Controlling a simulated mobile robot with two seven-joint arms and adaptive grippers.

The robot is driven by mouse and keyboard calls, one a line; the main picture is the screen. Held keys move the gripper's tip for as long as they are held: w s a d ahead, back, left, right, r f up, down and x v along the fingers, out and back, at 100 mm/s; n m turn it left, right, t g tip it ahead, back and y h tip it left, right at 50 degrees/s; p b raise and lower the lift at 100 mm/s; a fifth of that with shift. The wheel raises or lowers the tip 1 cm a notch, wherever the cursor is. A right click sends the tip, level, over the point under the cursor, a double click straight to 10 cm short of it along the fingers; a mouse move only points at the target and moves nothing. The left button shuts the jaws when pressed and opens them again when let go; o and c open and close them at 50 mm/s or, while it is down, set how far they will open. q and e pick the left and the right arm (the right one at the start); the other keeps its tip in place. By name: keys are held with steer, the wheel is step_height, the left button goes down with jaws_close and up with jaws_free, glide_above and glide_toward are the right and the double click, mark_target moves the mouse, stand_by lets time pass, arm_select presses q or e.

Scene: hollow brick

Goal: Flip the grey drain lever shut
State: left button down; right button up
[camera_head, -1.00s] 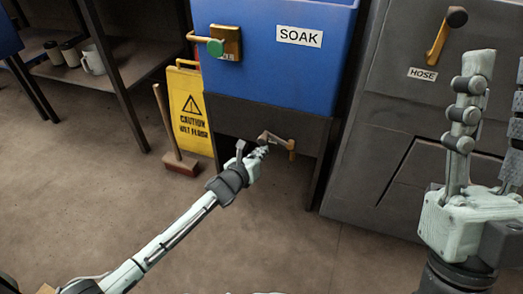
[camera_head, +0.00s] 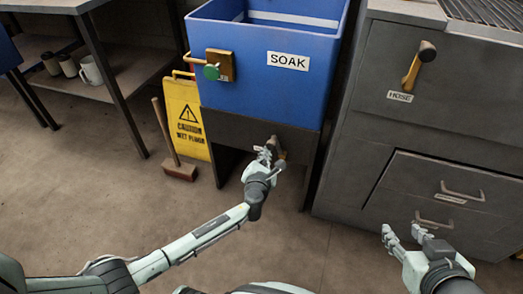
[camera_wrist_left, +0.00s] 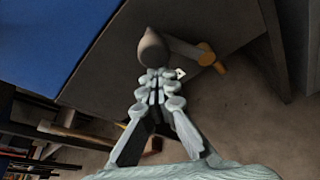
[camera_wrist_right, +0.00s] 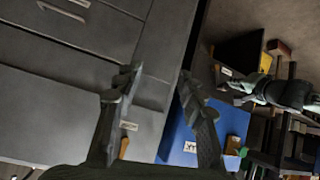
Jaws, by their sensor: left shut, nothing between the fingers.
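The grey drain lever sits under the blue SOAK sink (camera_head: 268,85). In the left wrist view, its rounded grey knob (camera_wrist_left: 152,46) and grey bar (camera_wrist_left: 184,47) run right to an orange-brown pivot (camera_wrist_left: 213,60). In the head view the lever (camera_head: 281,154) is partly hidden by my left gripper (camera_head: 265,155). My left gripper is shut and empty, its fingertips (camera_wrist_left: 157,80) at the knob's near side; I cannot tell whether they touch. My right gripper (camera_head: 405,236) is open and empty at the lower right; its spread fingers (camera_wrist_right: 155,92) show in its wrist view.
A green-knobbed lever (camera_head: 211,72) projects from the sink's front. A yellow wet-floor sign (camera_head: 187,118) and a brush (camera_head: 178,168) stand left of it. A grey cabinet with drawers (camera_head: 440,185) and a HOSE lever (camera_head: 415,70) is at right. The floor between is clear.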

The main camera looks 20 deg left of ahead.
arm_select(q)
steer(key=d+m+p, duration=0.1)
steer(key=d+r+m+y+p, duration=0.1)
steer(key=shift+d+r+m+t, duration=0.1)
steer(key=shift+m+t, duration=0.2)
steer(key=shift+m, duration=0.1)
steer(key=shift+d+m, duration=0.25)
steer(key=shift+m, duration=0.05)
arm_select(e)
steer(key=s+d+f+m+g+h, duration=0.1)
steer(key=s+d+f+g+h, duration=0.1)
steer(key=s+d+f+g, duration=0.4)
steer(key=shift+s+d+g+h, duration=0.35)
steer(key=shift+s+d, duration=1.1)
steer(key=shift+s, duration=0.75)
steer(key=shift+f, duration=0.1)
